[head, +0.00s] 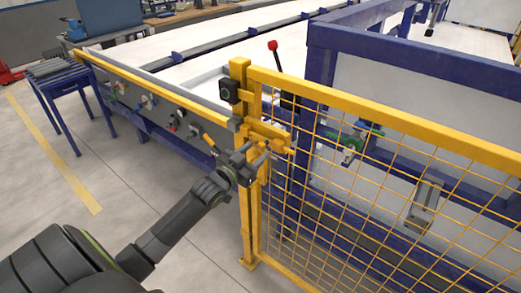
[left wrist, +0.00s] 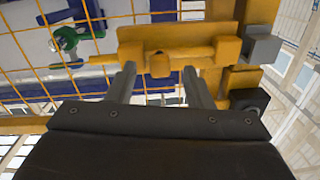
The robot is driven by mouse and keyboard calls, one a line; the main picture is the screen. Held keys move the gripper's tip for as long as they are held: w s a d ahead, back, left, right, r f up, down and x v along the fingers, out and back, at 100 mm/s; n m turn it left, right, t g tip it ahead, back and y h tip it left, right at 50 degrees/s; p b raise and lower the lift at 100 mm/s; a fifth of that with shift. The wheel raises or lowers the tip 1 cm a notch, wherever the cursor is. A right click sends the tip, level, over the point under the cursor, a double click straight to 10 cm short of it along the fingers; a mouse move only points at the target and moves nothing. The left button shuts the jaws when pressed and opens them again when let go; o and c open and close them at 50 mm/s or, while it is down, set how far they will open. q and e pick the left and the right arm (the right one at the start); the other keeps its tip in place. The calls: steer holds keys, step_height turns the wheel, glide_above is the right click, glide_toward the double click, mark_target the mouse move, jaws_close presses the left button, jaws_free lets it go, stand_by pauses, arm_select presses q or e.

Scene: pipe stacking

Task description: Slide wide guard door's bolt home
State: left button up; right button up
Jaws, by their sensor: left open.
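The wide guard door (head: 380,130) is a yellow frame with yellow wire mesh, standing upright beside a yellow post (head: 241,90). The yellow bolt (head: 268,134) sits on the door's edge near the post. In the left wrist view the bolt (left wrist: 190,50) runs across the top, with a short yellow knob (left wrist: 160,66) hanging from it. My left gripper (head: 259,161) is open at the bolt. In the left wrist view its fingers (left wrist: 158,88) stand apart, one each side of the knob and a little below it. I cannot tell whether they touch anything. My right gripper is out of view.
A dark box (head: 229,91) is fixed on the post, and a grey block (left wrist: 262,46) shows by the bolt's end in the left wrist view. A yellow-topped rail with knobs and valves (head: 150,100) runs back left. Blue framing (head: 310,90) stands behind the mesh.

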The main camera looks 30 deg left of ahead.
mark_target(260, 148)
arm_select(q)
steer(key=shift+w+d, duration=0.1)
steer(key=shift+w, duration=1.5)
jaws_close()
